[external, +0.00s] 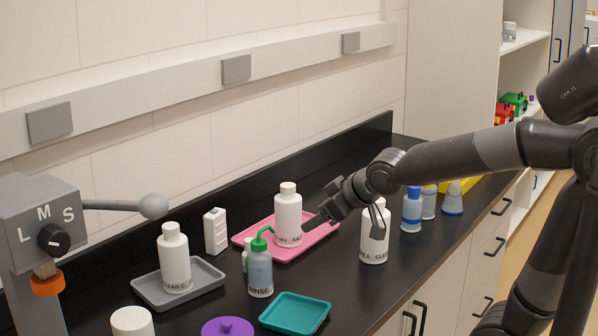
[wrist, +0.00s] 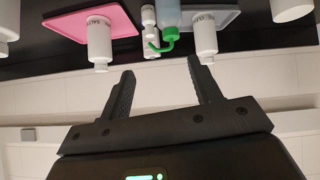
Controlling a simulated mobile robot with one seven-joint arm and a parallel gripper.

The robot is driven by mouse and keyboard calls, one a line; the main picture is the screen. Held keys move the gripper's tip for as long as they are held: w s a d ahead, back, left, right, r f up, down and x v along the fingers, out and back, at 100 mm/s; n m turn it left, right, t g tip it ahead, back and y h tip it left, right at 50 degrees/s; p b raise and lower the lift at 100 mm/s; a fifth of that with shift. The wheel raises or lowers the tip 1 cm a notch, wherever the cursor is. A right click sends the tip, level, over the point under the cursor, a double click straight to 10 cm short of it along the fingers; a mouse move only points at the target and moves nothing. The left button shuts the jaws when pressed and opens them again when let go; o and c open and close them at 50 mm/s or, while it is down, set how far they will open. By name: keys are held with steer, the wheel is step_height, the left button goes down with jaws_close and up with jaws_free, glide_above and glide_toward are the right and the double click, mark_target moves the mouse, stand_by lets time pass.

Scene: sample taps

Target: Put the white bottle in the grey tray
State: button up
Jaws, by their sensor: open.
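Several white bottles are in view. One (external: 288,215) stands upright on the pink tray (external: 322,230); another (external: 174,260) stands upright on the grey tray (external: 205,279). A third (external: 375,240) stands on the black counter right of the pink tray, partly behind a finger of my gripper. My gripper (external: 347,224) is open above the counter between the pink-tray bottle and this third bottle. In the wrist view my gripper (wrist: 160,70) is empty, with the pink-tray bottle (wrist: 99,42) and grey-tray bottle (wrist: 204,36) beyond its fingers, upside down.
A rinse bottle (external: 260,272) with a green spout stands between the trays. Blue-capped bottles (external: 412,210) stand right. A lever device (external: 45,225) is at left.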

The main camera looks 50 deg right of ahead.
steer(key=s+f+g, duration=0.1)
steer(key=s+g, duration=0.1)
steer(key=s, duration=0.7)
steer(key=s+d+f+m+g, duration=0.1)
steer(key=s+f+g, duration=0.1)
steer(key=s, duration=0.8)
steer(key=shift+d, duration=0.15)
